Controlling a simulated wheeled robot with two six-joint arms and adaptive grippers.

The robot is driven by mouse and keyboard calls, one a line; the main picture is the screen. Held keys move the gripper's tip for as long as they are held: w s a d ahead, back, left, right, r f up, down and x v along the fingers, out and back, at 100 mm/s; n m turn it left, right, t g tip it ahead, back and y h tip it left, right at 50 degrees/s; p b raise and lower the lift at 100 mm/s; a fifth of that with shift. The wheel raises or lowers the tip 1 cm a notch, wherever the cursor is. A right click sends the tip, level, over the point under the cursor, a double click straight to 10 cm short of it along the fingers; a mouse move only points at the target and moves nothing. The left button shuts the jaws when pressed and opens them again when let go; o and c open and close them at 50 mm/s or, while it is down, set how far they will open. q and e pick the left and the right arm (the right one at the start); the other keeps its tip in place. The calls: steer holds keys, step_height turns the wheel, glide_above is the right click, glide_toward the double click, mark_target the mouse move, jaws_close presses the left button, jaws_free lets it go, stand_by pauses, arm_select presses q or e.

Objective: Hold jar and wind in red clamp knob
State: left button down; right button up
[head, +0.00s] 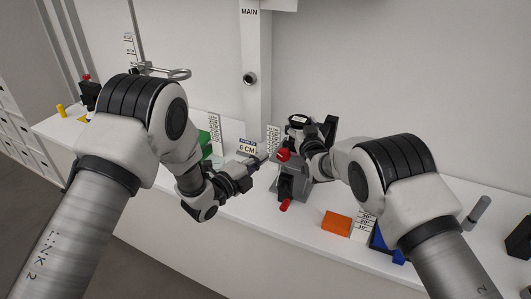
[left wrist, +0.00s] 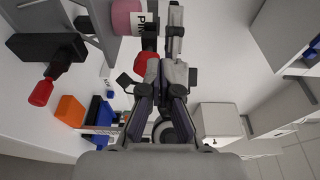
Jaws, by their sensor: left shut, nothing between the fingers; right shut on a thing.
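The jar (head: 297,121) stands at the grey clamp stand on the bench; the left wrist view shows its pink side and part of a white label (left wrist: 127,18). My right gripper (head: 306,130) is shut on the jar, its fingers partly hidden by the wrist. A red clamp knob (head: 283,155) sits just below the jar and appears in the left wrist view (left wrist: 146,62) beside my left fingers. My left gripper (head: 262,160) is shut and empty close to the knob's left; I cannot tell if it touches. Its fingers also show in the left wrist view (left wrist: 164,25).
A second red handle (head: 287,204) on a black part juts from the stand's front. An orange block (head: 336,222) and blue holder (head: 385,247) lie to the right. A "6 CM" card (head: 248,147) and green block (head: 205,143) stand behind my left arm. The right bench has free room.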

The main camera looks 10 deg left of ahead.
mark_target(285, 152)
steer(key=shift+f, duration=0.3)
arm_select(q)
steer(key=shift+d+v, duration=0.2)
steer(key=shift+v, duration=0.85)
steer(key=shift+s, duration=0.15)
steer(key=w+d+f, duration=0.2)
steer(key=w+f, duration=0.1)
steer(key=w, duration=0.2)
steer(key=shift+w+d+f, duration=0.15)
steer(key=shift+w+d, duration=0.1)
steer(key=shift+w, duration=0.05)
steer(key=shift+d, duration=0.1)
steer(key=shift+r, duration=0.25)
steer(key=shift+r, duration=0.6)
